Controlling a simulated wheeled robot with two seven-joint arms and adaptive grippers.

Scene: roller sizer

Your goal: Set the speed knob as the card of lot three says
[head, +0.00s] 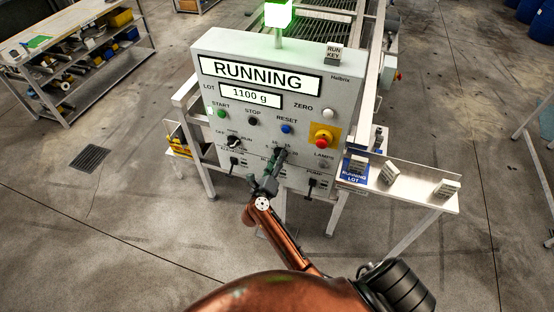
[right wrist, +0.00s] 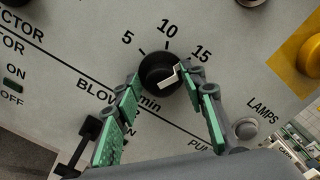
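The speed knob (right wrist: 158,72) is black with a pale pointer, on the grey panel (head: 215,65). Its scale reads 5, 10 and 15; the pointer leans up and right, roughly toward 15. My right gripper (right wrist: 163,84) has its green-padded fingers spread, one tip on each side of the knob; I cannot tell whether they touch it. In the head view the right gripper (head: 279,157) covers the knob. Small cards or blocks (head: 391,173) (head: 447,188) stand on the right side shelf (head: 418,190); their writing is unreadable. My left gripper is out of view.
The panel display (head: 261,76) reads RUNNING, with 1100 g below. A red emergency button (head: 323,138) on yellow sits right of the knob. A blue RUNNING LOT plate (head: 353,173) lies on the shelf. A green lamp (head: 279,14) glows.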

